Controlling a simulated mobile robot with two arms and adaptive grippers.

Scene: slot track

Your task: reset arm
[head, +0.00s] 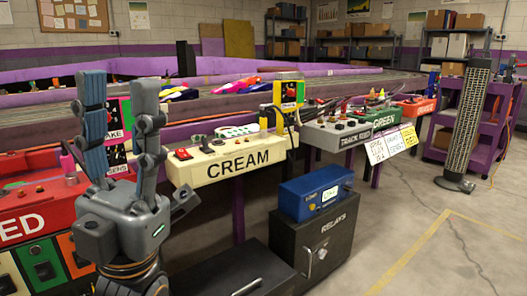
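My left gripper (119,82) stands upright at the left of the head view. Its two dark fingers point up and are spread apart, with nothing seen held between them. Behind the fingers is a sign panel (117,138) with partly hidden lettering. The gripper is in front of the gap between the red console (38,210) and the cream console (238,165), and hides part of both. I cannot tell whether it touches either one. No part clearly marked as a reset arm shows. My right gripper is not in view.
A dark relay cabinet (318,250) with a blue box (316,193) on it stands below the cream console. Grey and green consoles continue to the right. A tall grey tower (468,120) and purple cart (503,125) stand right. The concrete floor (400,240) is open at front right.

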